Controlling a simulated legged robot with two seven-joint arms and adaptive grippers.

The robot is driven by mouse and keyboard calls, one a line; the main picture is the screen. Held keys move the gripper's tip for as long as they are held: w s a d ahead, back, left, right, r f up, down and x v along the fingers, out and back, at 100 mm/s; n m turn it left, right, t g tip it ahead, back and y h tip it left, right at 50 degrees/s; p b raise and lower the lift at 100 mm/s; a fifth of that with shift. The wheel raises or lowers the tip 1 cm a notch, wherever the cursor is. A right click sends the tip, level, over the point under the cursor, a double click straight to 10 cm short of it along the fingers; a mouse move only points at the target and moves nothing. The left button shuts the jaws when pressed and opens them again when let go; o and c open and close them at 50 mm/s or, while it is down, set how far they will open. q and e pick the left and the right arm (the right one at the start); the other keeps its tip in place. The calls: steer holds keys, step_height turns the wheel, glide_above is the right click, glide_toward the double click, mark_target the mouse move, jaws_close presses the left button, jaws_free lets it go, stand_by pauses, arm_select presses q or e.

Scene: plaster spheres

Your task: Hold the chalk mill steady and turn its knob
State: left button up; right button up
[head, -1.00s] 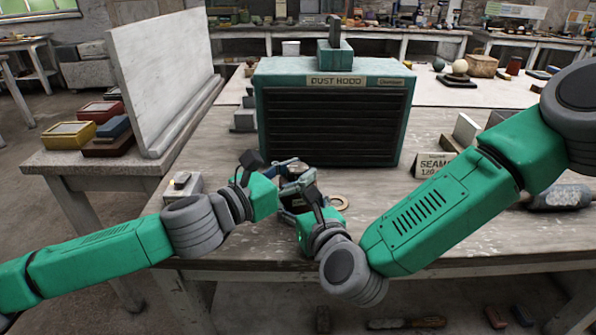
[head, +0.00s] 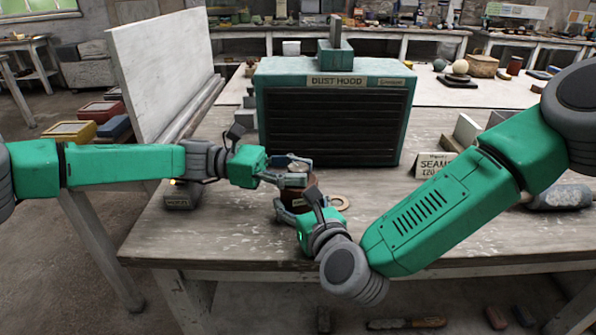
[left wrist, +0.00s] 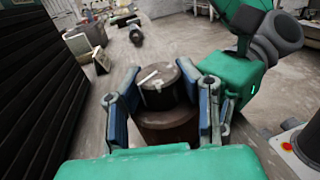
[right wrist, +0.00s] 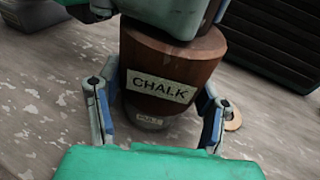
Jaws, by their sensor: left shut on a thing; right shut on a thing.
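The chalk mill (head: 297,193) stands upright on the bench, a brown body with a dark knob on top. A CHALK label (right wrist: 160,87) shows on its body in the right wrist view. My left gripper (head: 292,177) is shut on the knob (left wrist: 160,90), one blue-padded finger on each side; a pale mark lies across the knob's top. My right gripper (right wrist: 155,103) is shut on the mill's lower body, below the left gripper. In the head view, the grippers hide parts of the mill.
The dust hood (head: 335,115) stands behind the mill. A tan ring (head: 340,202) lies just right of it. A small box with a button (head: 182,194) sits under my left arm. A SEAM sign (head: 433,165) stands at right. The front of the bench is clear.

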mark_target(298, 166)
arm_select(q)
steer(key=shift+w+f+m+g+y, duration=0.1)
steer(key=shift+m+g+y, duration=0.55)
steer(key=shift+m+g, duration=0.6)
steer(key=shift+w+f+m+g+y, duration=0.1)
steer(key=shift+m+g+y, duration=0.65)
steer(key=shift+g, duration=0.9)
steer(key=shift+a+m+g, duration=0.1)
steer(key=shift+m+g, duration=0.2)
steer(key=o, duration=1.3)
steer(key=shift+c, duration=0.2)
steer(key=shift+s+r, duration=0.1)
steer(key=shift+r, duration=0.1)
step_height(298, 166, up, 10)
steer(key=shift+f, duration=0.15)
